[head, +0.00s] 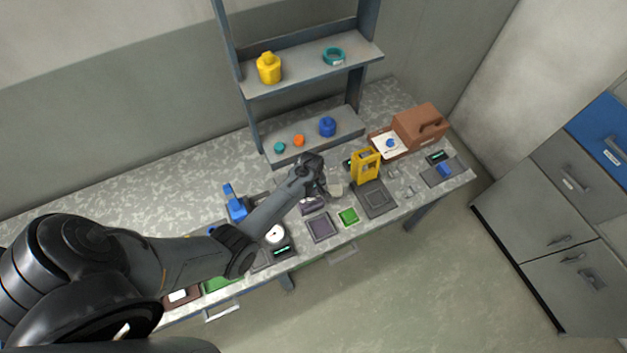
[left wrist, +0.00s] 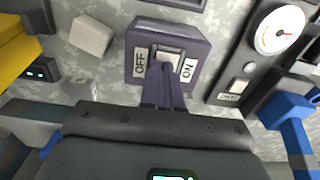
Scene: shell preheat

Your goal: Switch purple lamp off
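A purple switch box (left wrist: 190,32) with a pale rocker and the labels OFF and ON lies on the bench in the left wrist view. It shows partly behind my arm in the head view (head: 313,207). My left gripper (left wrist: 165,66) has its fingers together, with the tips at the lower edge of the rocker, between OFF and ON. I cannot tell whether they touch it. A dark purple square panel (head: 320,227) lies in front of the box. I cannot tell which thing is the purple lamp or whether it is lit. My right gripper is out of view.
A dial gauge (left wrist: 277,30) and a blue-handled device (left wrist: 289,108) stand right of the switch box in the left wrist view. A pale block (left wrist: 91,36) and a yellow object (left wrist: 15,50) are left.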

